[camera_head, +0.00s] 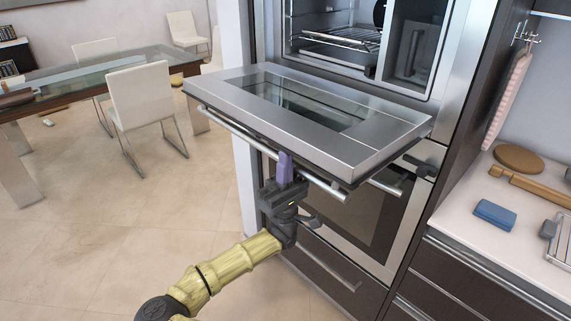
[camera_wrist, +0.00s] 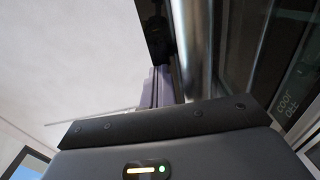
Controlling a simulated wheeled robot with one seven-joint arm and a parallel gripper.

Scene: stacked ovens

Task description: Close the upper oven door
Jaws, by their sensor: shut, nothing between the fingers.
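The upper oven door (camera_head: 360,142) is open, folded down to about level, with its steel frame and glass window facing up. Its long bar handle (camera_head: 245,135) runs along the front edge. My gripper (camera_head: 285,168) is below the front edge of the door, close by the handle, with its purple fingers pointing up. It is shut and empty. Whether the fingers touch the handle or the door I cannot tell. In the wrist view the purple fingers (camera_wrist: 157,88) show beside a blurred steel bar (camera_wrist: 192,45). The upper oven cavity (camera_head: 340,40) with a wire rack is exposed.
The lower oven (camera_head: 365,215) is closed below, with its own handle. A counter (camera_head: 470,235) with a blue block (camera_head: 495,214) and boards stands at the right. A glass dining table (camera_head: 90,80) and white chairs (camera_head: 145,97) are at the left. The floor between is clear.

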